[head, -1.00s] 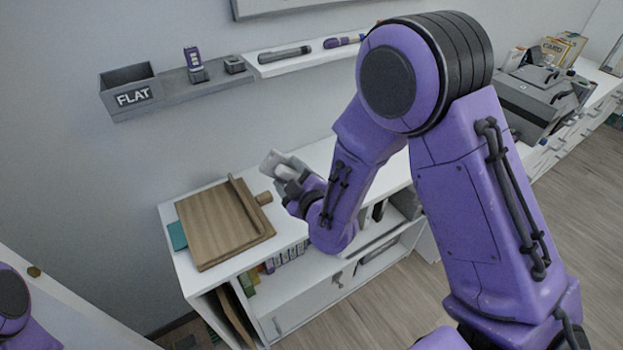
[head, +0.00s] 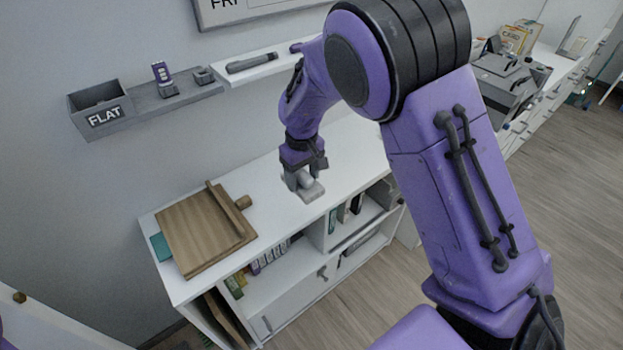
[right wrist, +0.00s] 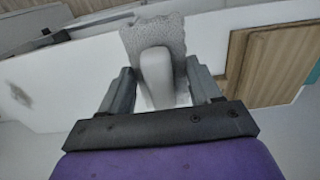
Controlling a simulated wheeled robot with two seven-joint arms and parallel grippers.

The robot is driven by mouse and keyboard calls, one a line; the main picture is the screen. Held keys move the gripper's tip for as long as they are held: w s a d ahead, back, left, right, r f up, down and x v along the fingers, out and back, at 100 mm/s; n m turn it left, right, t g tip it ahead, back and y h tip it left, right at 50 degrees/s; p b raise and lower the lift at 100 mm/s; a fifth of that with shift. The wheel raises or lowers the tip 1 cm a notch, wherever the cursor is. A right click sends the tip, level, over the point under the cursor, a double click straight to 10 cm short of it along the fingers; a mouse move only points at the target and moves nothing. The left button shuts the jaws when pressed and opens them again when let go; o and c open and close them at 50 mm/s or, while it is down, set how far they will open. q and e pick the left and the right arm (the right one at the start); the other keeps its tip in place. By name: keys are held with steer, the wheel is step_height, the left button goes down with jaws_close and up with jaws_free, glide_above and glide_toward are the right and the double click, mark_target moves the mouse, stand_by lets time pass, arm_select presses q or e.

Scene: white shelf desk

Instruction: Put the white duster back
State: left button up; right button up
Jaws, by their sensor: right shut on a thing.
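The white duster (head: 312,191) is a pale block with a grip on its back. It is in my right gripper (head: 298,180), just above or on the white shelf desk's top (head: 350,150); I cannot tell whether it touches. In the right wrist view the duster (right wrist: 157,70) has a rough grey-white pad and a smooth rounded handle between the two fingers of the right gripper (right wrist: 160,90). My left gripper is not in view.
A wooden board (head: 205,232) lies left of the right gripper on the desk top. A wall ledge holds a grey FLAT box (head: 100,108), a purple-topped item (head: 162,75) and a dark marker (head: 252,63). A dark machine (head: 505,85) stands at right.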

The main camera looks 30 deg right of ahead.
steer(key=w+d+f+p, duration=0.1)
steer(key=w+d+f, duration=0.3)
steer(key=w+d+f+p, duration=0.2)
steer(key=w+d+f, duration=0.2)
steer(key=w+f, duration=0.1)
steer(key=shift+d+f, duration=0.15)
steer(key=shift+d, duration=0.1)
step_height(320, 180, down, 3)
steer(key=shift+r+p, duration=0.15)
steer(key=shift+p, duration=0.4)
steer(key=shift+f, duration=0.3)
steer(key=o, duration=0.9)
steer(key=shift+o, duration=0.2)
step_height(320, 180, up, 12)
steer(key=b, duration=0.2)
steer(key=shift+b, duration=0.3)
